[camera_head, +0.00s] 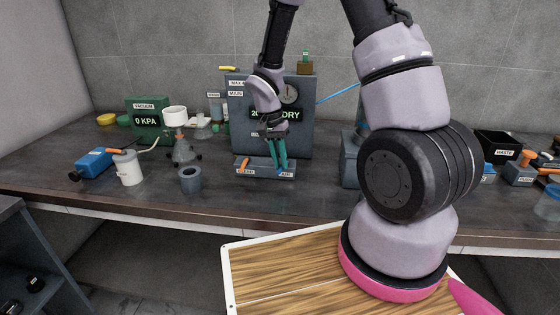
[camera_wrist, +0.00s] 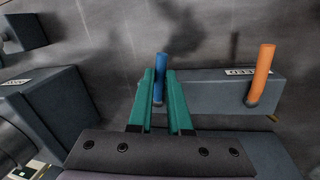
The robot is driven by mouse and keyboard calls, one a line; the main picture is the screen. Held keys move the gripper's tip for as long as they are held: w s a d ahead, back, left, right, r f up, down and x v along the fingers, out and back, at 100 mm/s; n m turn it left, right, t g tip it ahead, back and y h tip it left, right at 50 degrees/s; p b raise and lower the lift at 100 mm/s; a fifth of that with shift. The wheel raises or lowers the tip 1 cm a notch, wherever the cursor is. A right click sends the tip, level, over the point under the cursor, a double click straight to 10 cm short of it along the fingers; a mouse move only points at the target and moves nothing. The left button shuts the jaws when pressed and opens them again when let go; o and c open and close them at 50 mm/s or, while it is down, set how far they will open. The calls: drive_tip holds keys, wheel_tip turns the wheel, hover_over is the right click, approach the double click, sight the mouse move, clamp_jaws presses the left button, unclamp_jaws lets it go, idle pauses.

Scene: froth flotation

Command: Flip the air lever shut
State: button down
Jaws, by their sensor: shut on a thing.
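The blue air lever (camera_wrist: 160,66) stands up from the grey valve block (camera_wrist: 205,90) in the wrist view. My gripper (camera_wrist: 159,85) has its green fingers on both sides of the lever, shut on it, and the lever's top shows beyond the fingertips. In the head view my gripper (camera_head: 280,160) reaches down to the right end of the valve block (camera_head: 262,173), by a label that seems to read AIR. The fingers hide the blue lever there. An orange lever (camera_wrist: 262,72) stands on the same block, and shows at its left end in the head view (camera_head: 244,164).
The flotation machine (camera_head: 300,140) with its display stands right behind the block. A grey cup (camera_head: 190,180), a white jug (camera_head: 128,168) and a blue pump (camera_head: 90,164) are to the left. The bench front edge is clear below the block.

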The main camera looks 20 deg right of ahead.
idle(0.4)
drive_tip(key=shift+s+d+n, duration=0.15)
drive_tip(key=shift+d+n, duration=0.1)
drive_tip(key=shift+n, duration=0.5)
drive_tip(key=shift+s+d+n, duration=0.15)
drive_tip(key=shift+d+n, duration=0.1)
drive_tip(key=shift+n, duration=0.5)
drive_tip(key=c, duration=0.8)
unclamp_jaws()
drive_tip(key=shift+c, duration=0.2)
wheel_tip(320, 180, up, 11)
drive_tip(key=a, duration=0.2)
drive_tip(key=shift+w+f, duration=0.2)
drive_tip(key=shift+w, duration=0.15)
